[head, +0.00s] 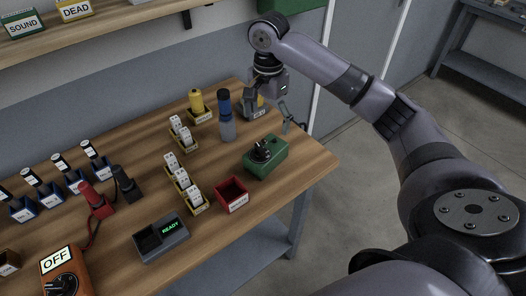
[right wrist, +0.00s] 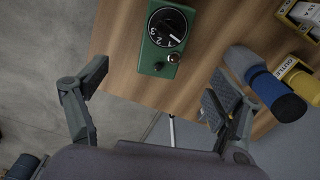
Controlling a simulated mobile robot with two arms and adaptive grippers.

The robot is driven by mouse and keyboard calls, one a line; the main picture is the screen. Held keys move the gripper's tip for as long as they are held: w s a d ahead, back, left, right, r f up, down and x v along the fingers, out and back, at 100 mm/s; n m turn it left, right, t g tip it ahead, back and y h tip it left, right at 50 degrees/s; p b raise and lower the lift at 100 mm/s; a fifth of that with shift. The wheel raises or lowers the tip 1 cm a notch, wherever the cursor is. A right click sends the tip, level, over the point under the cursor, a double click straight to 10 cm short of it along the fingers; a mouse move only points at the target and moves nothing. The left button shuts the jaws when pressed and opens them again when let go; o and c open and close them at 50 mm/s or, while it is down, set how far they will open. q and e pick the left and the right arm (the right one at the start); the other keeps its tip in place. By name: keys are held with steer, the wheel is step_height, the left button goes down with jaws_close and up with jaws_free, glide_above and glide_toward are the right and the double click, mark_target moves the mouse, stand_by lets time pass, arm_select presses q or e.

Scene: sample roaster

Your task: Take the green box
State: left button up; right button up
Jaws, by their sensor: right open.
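The green box (head: 270,163) stands on the wooden table near its right edge, with a black dial and a small knob on top. In the right wrist view the green box (right wrist: 160,60) is at the top middle, its numbered dial facing the camera. My right gripper (head: 272,113) is open and empty, behind the green box in the head view and apart from it. In the right wrist view the fingers of my right gripper (right wrist: 157,80) are spread wide, with the box beyond them. My left gripper is not in view.
A blue-capped bottle (head: 226,122) stands close to the left of my right gripper. A red open bin (head: 233,193) sits in front of the green box, with yellow trays of white pieces (head: 187,190) to its left. A grey READY device (head: 160,240) is nearer.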

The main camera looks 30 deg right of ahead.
mark_target(266, 149)
steer(key=f, duration=0.3)
steer(key=shift+s+f+p, duration=0.3)
steer(key=shift+f, duration=0.1)
steer(key=shift+w+f, duration=0.2)
steer(key=shift+f, duration=0.85)
step_height(266, 149, down, 4)
steer(key=shift+w+r+p, duration=0.15)
steer(key=shift+r+p, duration=0.05)
steer(key=shift+p, duration=0.2)
steer(key=shift+f, duration=0.35)
steer(key=f, duration=0.1)
steer(key=f+p, duration=0.1)
steer(key=f, duration=0.1)
steer(key=shift+w+d+f, duration=0.1)
steer(key=shift+w+f, duration=0.2)
steer(key=shift+w, duration=0.05)
steer(key=shift+f, duration=0.45)
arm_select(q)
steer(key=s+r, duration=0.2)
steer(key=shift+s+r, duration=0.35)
